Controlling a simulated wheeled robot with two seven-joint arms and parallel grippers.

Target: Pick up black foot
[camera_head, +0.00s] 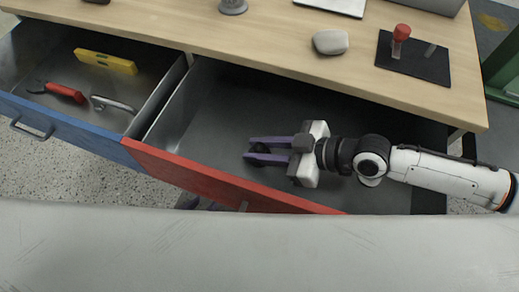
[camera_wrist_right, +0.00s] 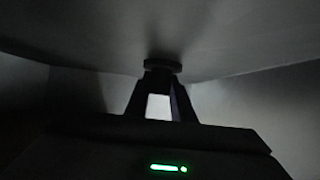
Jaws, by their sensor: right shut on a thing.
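The black foot (camera_head: 259,149) is a small dark round piece inside the open red-fronted drawer. My right gripper (camera_head: 250,153), with purple fingers, reaches into this drawer from the right and is shut on the foot. In the right wrist view the foot (camera_wrist_right: 162,65) is a dark disc at the fingertips of my right gripper (camera_wrist_right: 160,78), close to a grey drawer surface. I cannot tell if it touches that surface. A small purple part of my left gripper (camera_head: 190,203) shows below the red drawer front; the rest is hidden.
The red-fronted drawer (camera_head: 215,183) is otherwise empty. A blue-fronted drawer (camera_head: 70,132) at left holds a yellow level (camera_head: 106,61), a red-handled tool (camera_head: 65,92) and a metal handle (camera_head: 113,104). The wooden tabletop (camera_head: 270,45) overhangs behind, carrying a grey mouse-like object (camera_head: 330,42) and a red-topped stamp (camera_head: 400,40) on a black pad (camera_head: 425,64).

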